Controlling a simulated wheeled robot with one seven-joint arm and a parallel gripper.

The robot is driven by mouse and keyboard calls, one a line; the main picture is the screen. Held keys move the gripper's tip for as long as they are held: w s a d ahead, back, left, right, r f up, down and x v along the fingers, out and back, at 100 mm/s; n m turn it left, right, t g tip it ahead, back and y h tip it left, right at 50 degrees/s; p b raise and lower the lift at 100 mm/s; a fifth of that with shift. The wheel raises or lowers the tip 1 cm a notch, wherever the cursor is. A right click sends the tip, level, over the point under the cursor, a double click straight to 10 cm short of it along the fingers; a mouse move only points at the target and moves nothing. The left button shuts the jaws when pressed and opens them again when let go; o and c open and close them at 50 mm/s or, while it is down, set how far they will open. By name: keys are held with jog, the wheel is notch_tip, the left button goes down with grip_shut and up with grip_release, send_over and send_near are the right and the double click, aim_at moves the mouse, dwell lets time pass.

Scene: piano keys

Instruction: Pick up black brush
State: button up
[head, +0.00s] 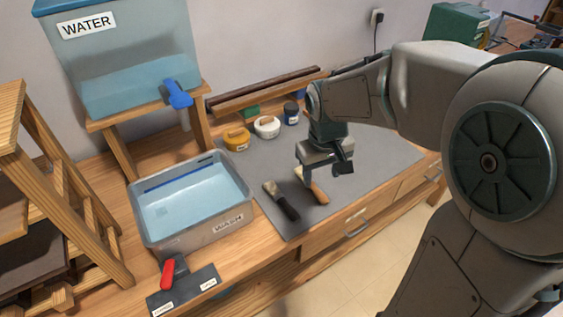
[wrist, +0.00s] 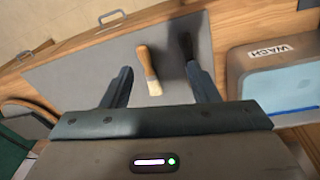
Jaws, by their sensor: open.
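The black brush (head: 287,207) lies on the grey mat with its dark handle toward the front edge and its pale bristles toward the back. In the wrist view its dark handle (wrist: 187,45) shows just beyond the tip of the right finger, and the rest is hidden. My gripper (head: 325,174) is open and empty above the mat, to the right of the black brush. A brush with a wooden handle (head: 316,190) lies below it. In the wrist view this wooden brush (wrist: 149,66) shows between my open fingers (wrist: 160,71).
The grey mat (head: 375,155) is clear on the right. A wash basin (head: 190,240) of water stands left of the black brush. Yellow (head: 237,139), white (head: 267,127) and dark blue (head: 291,113) containers stand behind. A water tank (head: 125,65) stands back left.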

jog(key=w+a+f+n+g+p, duration=0.1)
jog(key=w+a+f+n, duration=0.2)
jog(key=w+a+f, duration=0.4)
jog(key=p, duration=0.1)
send_over(286, 203)
notch_tip(286, 203, down, 7)
jog(key=shift+f, duration=0.1)
jog(key=shift+s+f+p, duration=0.1)
jog(key=shift+f+p, duration=0.7)
jog(key=shift+f, duration=2.1)
jog(key=c, duration=1.1)
